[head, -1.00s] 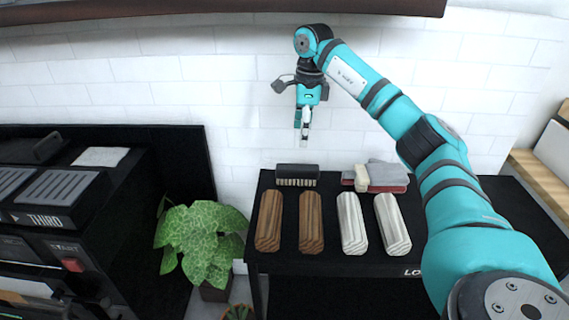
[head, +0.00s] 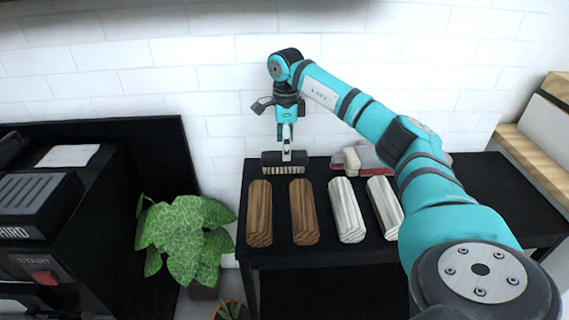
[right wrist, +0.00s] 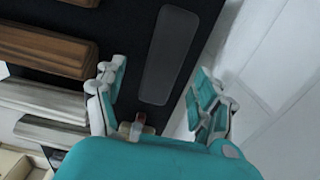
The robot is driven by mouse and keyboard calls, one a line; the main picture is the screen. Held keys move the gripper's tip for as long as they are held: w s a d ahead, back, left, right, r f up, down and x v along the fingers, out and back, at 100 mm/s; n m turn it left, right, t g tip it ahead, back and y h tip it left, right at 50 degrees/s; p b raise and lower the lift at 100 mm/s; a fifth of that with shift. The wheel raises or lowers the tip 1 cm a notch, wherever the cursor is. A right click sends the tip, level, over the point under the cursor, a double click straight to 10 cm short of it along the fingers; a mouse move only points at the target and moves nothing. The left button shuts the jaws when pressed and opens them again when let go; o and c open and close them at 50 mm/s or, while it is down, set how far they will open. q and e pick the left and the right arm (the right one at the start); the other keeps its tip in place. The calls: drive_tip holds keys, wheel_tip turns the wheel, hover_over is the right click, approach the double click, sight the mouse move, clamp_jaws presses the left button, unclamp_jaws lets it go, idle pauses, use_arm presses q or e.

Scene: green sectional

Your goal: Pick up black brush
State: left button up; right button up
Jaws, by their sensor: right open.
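The black brush (head: 285,166), with pale bristles facing down and forward, lies at the back left of the black table (head: 500,205). My right gripper (head: 287,152) points down over it, its fingertips at or just above the brush's top in the head view. In the right wrist view the brush shows as a long dark grey block (right wrist: 170,55) between the lines of the two fingers. The right gripper (right wrist: 158,88) is open, with nothing held; whether a finger touches the brush I cannot tell. My left gripper is not in view.
Two brown wood blocks (head: 259,212) and two pale ones (head: 346,210) lie in front of the brush. Red and grey items (head: 362,158) lie to its right. A white brick wall (head: 215,90) stands close behind. A leafy plant (head: 185,235) stands left of the table.

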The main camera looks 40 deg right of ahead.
drive_tip(key=f, duration=0.3)
drive_tip(key=f+b, duration=0.1)
drive_tip(key=f, duration=0.1)
drive_tip(key=shift+w+f, duration=0.15)
drive_tip(key=shift+w, duration=0.1)
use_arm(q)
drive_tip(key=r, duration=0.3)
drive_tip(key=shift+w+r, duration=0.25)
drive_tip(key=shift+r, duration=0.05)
use_arm(e)
drive_tip(key=c, duration=1.3)
drive_tip(key=shift+r, duration=0.5)
use_arm(q)
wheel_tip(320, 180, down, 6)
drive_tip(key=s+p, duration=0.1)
drive_tip(key=shift+p, duration=0.4)
use_arm(e)
wheel_tip(320, 180, up, 9)
drive_tip(key=shift+r, duration=0.1)
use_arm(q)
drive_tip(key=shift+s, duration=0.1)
